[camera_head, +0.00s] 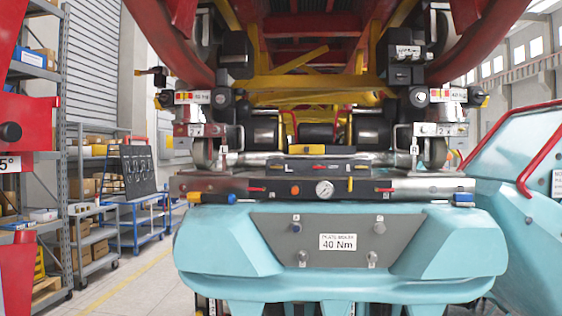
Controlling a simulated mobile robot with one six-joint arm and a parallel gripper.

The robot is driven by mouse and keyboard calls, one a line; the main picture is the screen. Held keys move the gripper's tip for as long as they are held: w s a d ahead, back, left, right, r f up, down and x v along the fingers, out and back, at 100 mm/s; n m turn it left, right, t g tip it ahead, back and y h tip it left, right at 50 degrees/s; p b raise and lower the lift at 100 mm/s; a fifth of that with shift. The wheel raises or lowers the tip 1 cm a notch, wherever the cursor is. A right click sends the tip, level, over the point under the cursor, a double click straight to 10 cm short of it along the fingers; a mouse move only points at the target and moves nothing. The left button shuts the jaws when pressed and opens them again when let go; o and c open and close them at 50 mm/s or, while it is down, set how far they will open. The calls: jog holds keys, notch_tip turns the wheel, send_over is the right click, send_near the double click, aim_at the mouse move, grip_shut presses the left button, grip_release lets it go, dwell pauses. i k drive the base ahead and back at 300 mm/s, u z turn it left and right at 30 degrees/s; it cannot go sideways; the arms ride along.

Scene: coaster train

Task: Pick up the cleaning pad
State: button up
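I cannot make out a cleaning pad for certain. A long narrow tool tray (270,197) lies across the top of the teal train front (225,245). It holds a round gauge (324,189), small red-handled items and dark blocks. A yellow-handled tool (208,198) lies at its left end and a small blue item (462,198) at its right end. A small yellow item (306,149) sits just above the middle of the tray. Which of these, if any, is the pad is too small to tell. My gripper is not in view.
Red and yellow track structure (300,55) with wheel assemblies hangs above the tray. A teal body with a red bar (540,150) stands at right. Shelving (65,150), a blue cart (140,200) and red parts (15,270) are at left. Floor (135,275) is clear left of the train.

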aim_at(459, 199)
jog(key=k, duration=0.65)
jog(key=z, duration=0.4)
jog(key=i, duration=0.85)
jog(key=z, duration=0.5)
jog(key=i, duration=0.8)
jog(key=u, duration=0.3)
